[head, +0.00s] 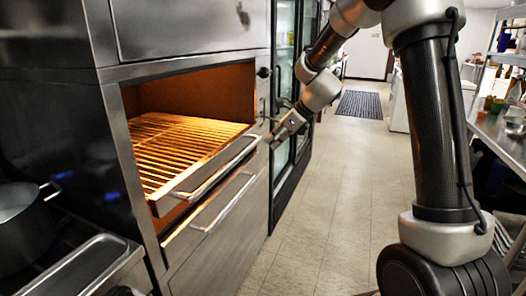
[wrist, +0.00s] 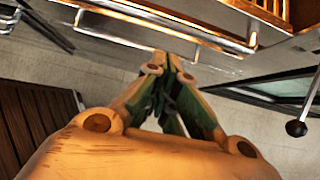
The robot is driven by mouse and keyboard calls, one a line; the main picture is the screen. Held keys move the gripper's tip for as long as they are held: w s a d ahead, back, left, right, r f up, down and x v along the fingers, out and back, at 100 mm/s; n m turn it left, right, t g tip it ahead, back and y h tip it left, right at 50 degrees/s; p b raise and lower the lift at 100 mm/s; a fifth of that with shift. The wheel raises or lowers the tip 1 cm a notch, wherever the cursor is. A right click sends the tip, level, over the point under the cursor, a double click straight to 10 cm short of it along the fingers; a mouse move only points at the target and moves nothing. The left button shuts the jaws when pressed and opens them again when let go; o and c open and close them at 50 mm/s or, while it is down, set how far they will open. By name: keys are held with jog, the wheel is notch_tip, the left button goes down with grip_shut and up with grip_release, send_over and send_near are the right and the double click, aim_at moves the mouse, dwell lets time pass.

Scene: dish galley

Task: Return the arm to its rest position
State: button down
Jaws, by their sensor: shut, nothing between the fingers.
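My gripper (head: 275,138) is at the end of my arm, which reaches in from the upper right in the head view. It is beside the right end of the pulled-out rack drawer's handle (head: 217,168); whether it touches the handle I cannot tell. In the wrist view my gripper (wrist: 170,62) has its fingers together with nothing between them. The handle (wrist: 160,22) crosses the top of that view, ahead of the fingertips.
The oven rack (head: 175,145) glows orange inside the steel cabinet. A second handle (head: 222,203) is below it. A glass-door cabinet (head: 284,90) stands behind my gripper. A pot (head: 25,232) is at lower left. Tiled floor (head: 320,215) is clear in the middle.

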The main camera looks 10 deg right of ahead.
jog(key=s+d+r+n+h, duration=0.2)
jog(key=s+d+n, duration=0.3)
jog(key=s+n, duration=0.3)
jog(key=s+d+r+n+h, duration=0.2)
jog(key=s+d+n, duration=0.4)
jog(key=s, duration=1)
jog(key=s+d+r+n+h, duration=0.2)
jog(key=s+d+r+n, duration=0.2)
jog(key=s+n, duration=0.6)
jog(key=s+d, duration=0.1)
jog(key=s, duration=0.1)
jog(key=shift+s+d+r+n, duration=0.3)
jog(key=shift+n, duration=0.1)
